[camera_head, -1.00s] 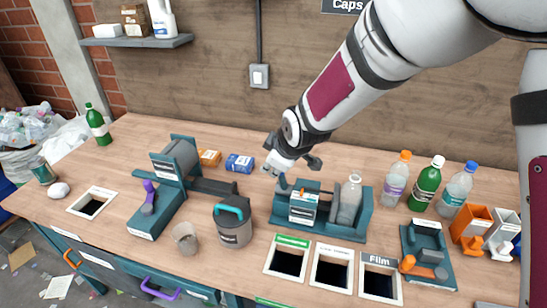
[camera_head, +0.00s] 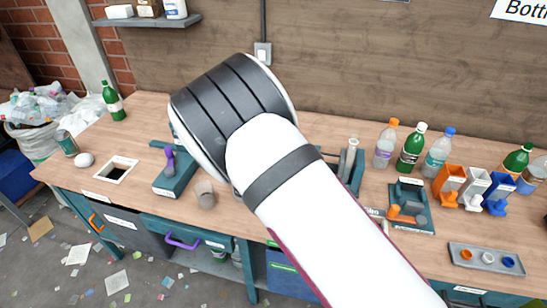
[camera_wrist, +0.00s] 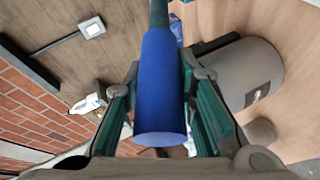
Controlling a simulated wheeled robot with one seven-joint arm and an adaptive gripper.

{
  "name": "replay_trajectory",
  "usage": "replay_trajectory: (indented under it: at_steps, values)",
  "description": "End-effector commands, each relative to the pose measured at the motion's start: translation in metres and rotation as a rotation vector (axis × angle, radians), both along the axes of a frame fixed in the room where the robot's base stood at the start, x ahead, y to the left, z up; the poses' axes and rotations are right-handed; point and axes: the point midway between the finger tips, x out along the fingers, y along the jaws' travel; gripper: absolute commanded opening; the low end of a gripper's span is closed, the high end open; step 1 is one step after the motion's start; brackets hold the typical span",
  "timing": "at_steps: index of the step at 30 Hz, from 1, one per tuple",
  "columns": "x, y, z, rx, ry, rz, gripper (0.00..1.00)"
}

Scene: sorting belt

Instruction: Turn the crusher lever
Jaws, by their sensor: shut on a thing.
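In the wrist view a blue cylindrical grip (camera_wrist: 160,85) sits on a dark teal rod, which looks like the crusher lever. My gripper (camera_wrist: 162,76) has its teal fingers on either side of this grip, closed on it. The grip's round end points towards the wrist camera. In the head view my arm covers the gripper, the grip and most of the crusher. A purple lever (camera_head: 168,160) on a teal base (camera_head: 174,185) shows left of my arm. I cannot tell whether that base belongs to the crusher.
A grey cup (camera_head: 205,194) stands close left of my arm. Bottles (camera_head: 412,150) stand at the back right, near orange, white and blue holders (camera_head: 474,187). A grey tray (camera_head: 487,264) lies front right. A white-framed hole (camera_head: 112,182) is at left. A grey cylinder (camera_wrist: 240,70) is beside the grip.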

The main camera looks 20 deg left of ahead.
Motion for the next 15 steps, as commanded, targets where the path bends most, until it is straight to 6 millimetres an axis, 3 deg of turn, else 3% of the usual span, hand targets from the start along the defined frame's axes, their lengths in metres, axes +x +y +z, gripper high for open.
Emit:
replay_trajectory:
  at_steps: [6, 15]
  values:
    - [-0.006, -0.002, -0.021, -0.001, -0.125, -0.003, 0.0]
    - [-0.009, -0.001, -0.034, 0.003, -0.214, -0.003, 0.0]
